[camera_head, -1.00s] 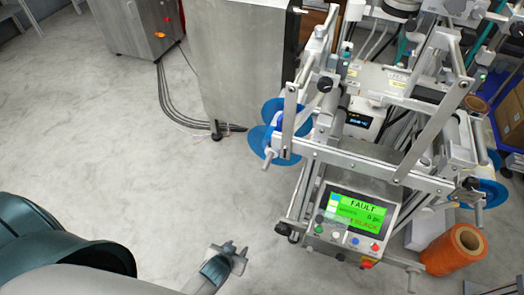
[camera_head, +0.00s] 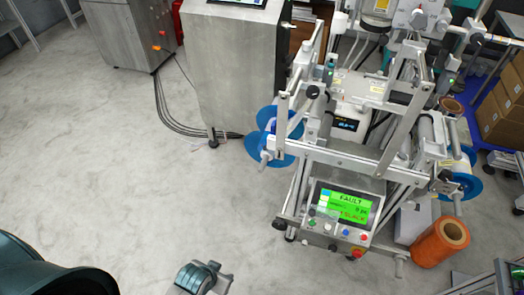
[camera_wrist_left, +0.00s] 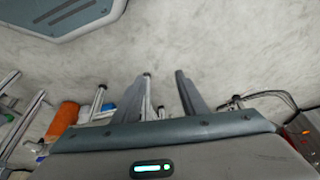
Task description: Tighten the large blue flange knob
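Large blue flange discs (camera_head: 258,147) sit on the left side of the labelling machine, with a pale hub and peg in front. Another blue flange (camera_head: 466,187) shows on its right side, partly hidden by the frame. I cannot make out a separate knob or how tight it is. My left gripper (camera_head: 214,286) is at the bottom edge of the head view, well below and left of the near flange, touching nothing. In the left wrist view its two fingers (camera_wrist_left: 163,95) stand apart with nothing between them. My right gripper is in neither view.
The control panel (camera_head: 341,207) shows a green FAULT screen. An orange roll (camera_head: 440,243) stands on the floor at right. A grey cabinet (camera_head: 232,75) is behind the left flange, with cables (camera_head: 170,118) on the floor. The floor at left is clear.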

